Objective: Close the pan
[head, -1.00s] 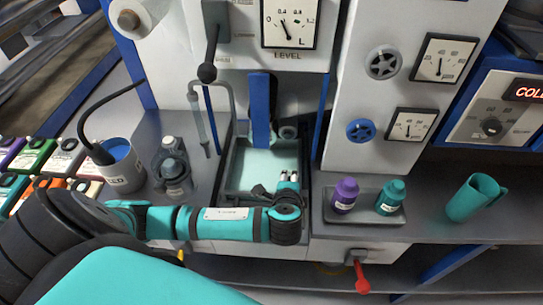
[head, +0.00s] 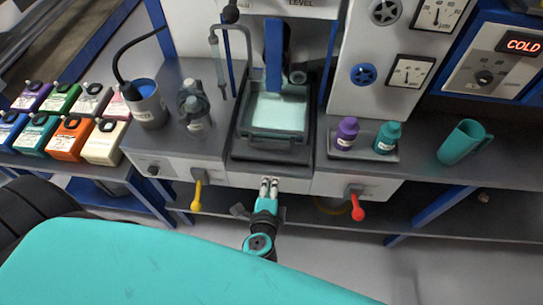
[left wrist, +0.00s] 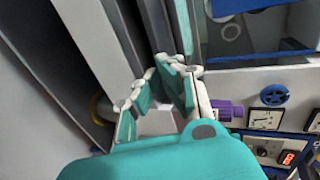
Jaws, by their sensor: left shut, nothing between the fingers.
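The pan (head: 282,134) is a dark-framed tray holding pale teal liquid. It sits in the machine's bay under a blue vertical bar in the head view. Whether it is fully in, I cannot tell. My left gripper (head: 269,183) is in front of the bay, below the shelf's front edge in the picture, apart from the pan. Its fingers are together and empty. They also show in the left wrist view (left wrist: 170,82), with teal pads and pale links. My right gripper is in neither view.
A small tray (head: 365,157) holds a purple bottle (head: 347,133) and a teal bottle (head: 386,137) right of the bay. A teal jug (head: 461,142) stands further right. Yellow (head: 197,196) and red (head: 357,208) valve handles hang below the shelf.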

